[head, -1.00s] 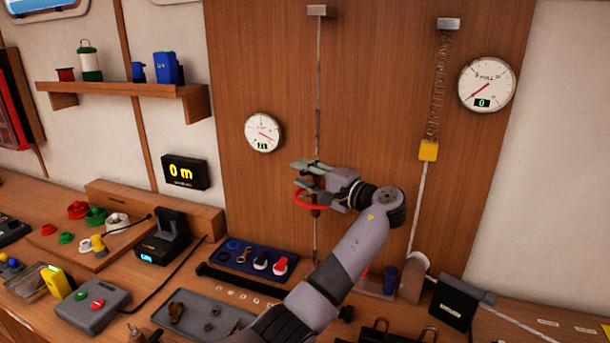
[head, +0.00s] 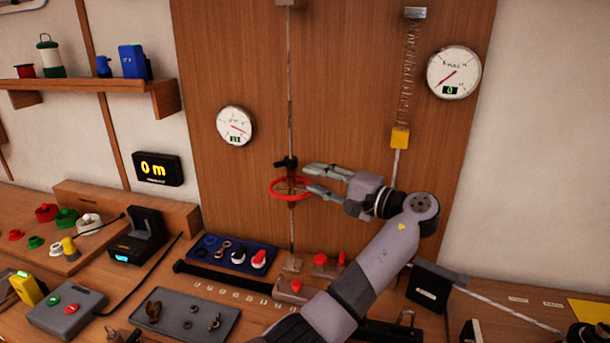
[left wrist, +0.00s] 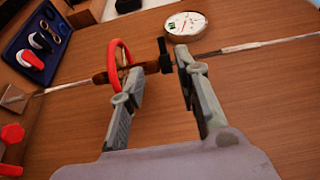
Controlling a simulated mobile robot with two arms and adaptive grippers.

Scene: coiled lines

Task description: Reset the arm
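My left gripper (head: 312,178) is open and empty, just right of a thin vertical line (head: 290,90) on the wooden panel. A red ring (head: 274,192) surrounds the line, with a dark fitting (head: 287,162) above it. The lower finger overlaps the ring's right edge in the head view; I cannot tell whether they touch. My right gripper is not in view.
A coiled line (head: 408,75) with a yellow block (head: 400,139) hangs right of my gripper, near a round gauge (head: 454,73). Another gauge (head: 235,126) is left. Below are a blue tray (head: 210,262), a grey tray (head: 172,325) and a black box (head: 428,287).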

